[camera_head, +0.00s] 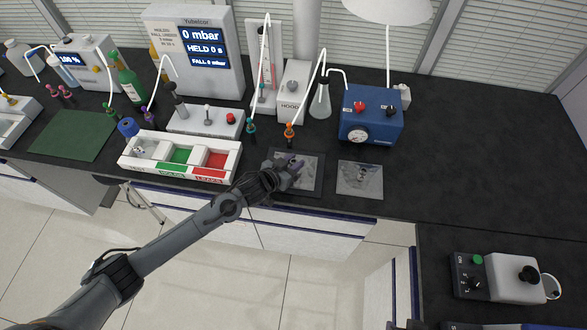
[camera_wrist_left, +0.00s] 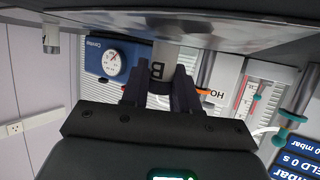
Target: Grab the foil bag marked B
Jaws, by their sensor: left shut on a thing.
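A silver foil bag (camera_head: 309,174) lies on a dark mat near the bench's front edge, partly covered by my left gripper (camera_head: 294,167). The silver sheet of the foil bag (camera_wrist_left: 215,28) spreads beyond the fingertips there. A second foil bag (camera_head: 360,178) lies flat just to the right; its mark is too small to read.
A blue pump box (camera_head: 371,115) with a gauge stands behind the second bag. A white tray (camera_head: 130,162) with green and red compartments is to the left. Tubes with coloured ends hang behind the bags. The bench top (camera_head: 485,145) on the right is clear.

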